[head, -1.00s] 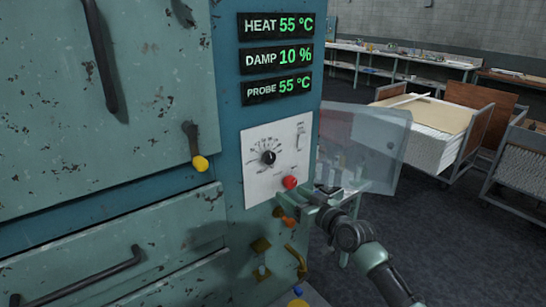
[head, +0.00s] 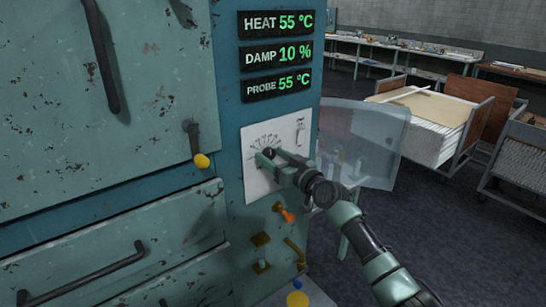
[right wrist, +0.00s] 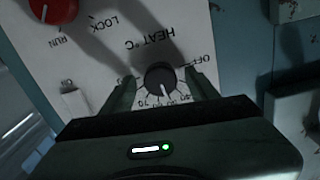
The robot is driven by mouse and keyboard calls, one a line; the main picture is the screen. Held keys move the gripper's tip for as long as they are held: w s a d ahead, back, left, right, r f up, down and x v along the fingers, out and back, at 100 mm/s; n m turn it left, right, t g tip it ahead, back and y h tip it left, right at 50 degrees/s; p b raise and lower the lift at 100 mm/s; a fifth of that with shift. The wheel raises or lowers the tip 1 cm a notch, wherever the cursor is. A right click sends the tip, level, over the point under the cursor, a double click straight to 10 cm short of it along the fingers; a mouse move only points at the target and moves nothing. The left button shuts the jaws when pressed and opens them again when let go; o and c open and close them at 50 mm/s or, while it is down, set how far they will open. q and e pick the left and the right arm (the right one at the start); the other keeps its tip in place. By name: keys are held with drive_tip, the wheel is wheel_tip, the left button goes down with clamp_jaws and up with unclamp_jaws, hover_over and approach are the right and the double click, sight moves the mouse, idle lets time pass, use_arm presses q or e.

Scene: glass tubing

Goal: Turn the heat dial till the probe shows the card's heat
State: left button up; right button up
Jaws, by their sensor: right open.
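The black heat dial (right wrist: 159,77) sits on a white panel (head: 256,187) marked HEAT °C. My right gripper (head: 267,155) is at the panel. In the right wrist view my right gripper (right wrist: 162,84) is open, with one finger on each side of the dial. I cannot tell whether the fingers touch it. In the head view the gripper mostly hides the dial. The heat display (head: 276,22) reads 55 °C and the probe display (head: 276,86) reads 55 °C. I cannot make out a card. My left gripper is not in view.
The damp display (head: 276,55) reads 10 %. A red knob (right wrist: 52,10) marked LOCK and RUN is near the dial. An orange-tipped lever (head: 286,214) is below the panel. A clear sheet (head: 385,125) stands right of the cabinet, before a cart (head: 465,135).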

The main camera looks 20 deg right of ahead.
drive_tip(key=shift+c, duration=0.3)
clamp_jaws()
drive_tip(key=m, duration=0.2)
drive_tip(key=shift+m+b, duration=0.35)
drive_tip(key=shift+m, duration=2.15)
